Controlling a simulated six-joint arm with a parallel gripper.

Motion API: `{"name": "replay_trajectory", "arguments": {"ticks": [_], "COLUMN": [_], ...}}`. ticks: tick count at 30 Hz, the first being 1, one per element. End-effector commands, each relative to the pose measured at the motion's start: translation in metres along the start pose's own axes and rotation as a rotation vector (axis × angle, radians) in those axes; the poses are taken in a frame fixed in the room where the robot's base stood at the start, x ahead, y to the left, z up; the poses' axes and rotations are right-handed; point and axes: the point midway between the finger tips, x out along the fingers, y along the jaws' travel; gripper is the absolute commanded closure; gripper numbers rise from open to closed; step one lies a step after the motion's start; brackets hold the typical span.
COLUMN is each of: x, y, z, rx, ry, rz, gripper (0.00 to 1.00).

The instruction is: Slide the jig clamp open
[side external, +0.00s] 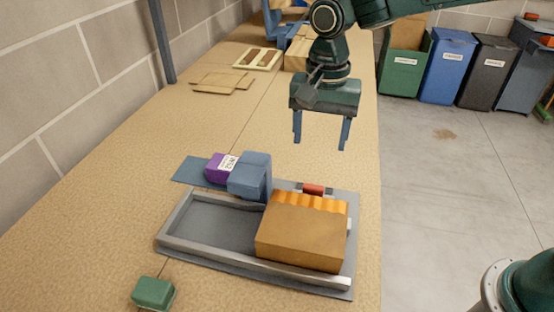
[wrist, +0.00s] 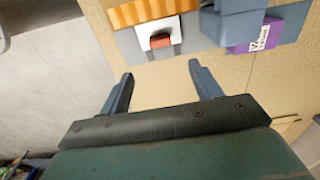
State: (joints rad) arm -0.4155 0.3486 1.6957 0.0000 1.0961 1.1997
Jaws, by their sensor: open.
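A grey jig (side external: 205,222) with low rails lies on the bench. A brown block (side external: 300,240) with a wavy orange back edge fills its right part; the orange edge (wrist: 150,12) tops the wrist view. Behind it is a small red piece (side external: 313,189), seen in a pale bracket in the wrist view (wrist: 161,42). A blue block (side external: 249,177) stands at the jig's back edge, beside a purple labelled box (side external: 217,168). I cannot tell for certain which part is the clamp. My gripper (side external: 320,144) is open and empty, pointing down above and behind the red piece, apart from everything.
A green block (side external: 153,292) lies at the bench's front left. Flat cardboard pieces (side external: 223,82) and a framed panel (side external: 256,59) lie farther back. A dark post (side external: 162,40) stands by the wall. Several bins, one blue (side external: 448,66), stand on the floor beyond the bench's right edge.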

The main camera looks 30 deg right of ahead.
Motion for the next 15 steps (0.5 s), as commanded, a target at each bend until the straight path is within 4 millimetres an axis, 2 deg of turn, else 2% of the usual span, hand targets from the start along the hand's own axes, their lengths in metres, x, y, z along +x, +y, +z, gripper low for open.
{"name": "replay_trajectory", "arguments": {"ticks": [8, 15], "x": [0.003, 0.018], "y": [-0.001, 0.0], "z": [0.0, 0.0], "rx": [0.002, 0.002], "ry": [-0.001, -0.002], "rz": [0.002, 0.004], "gripper": [0.36, 0.36]}}
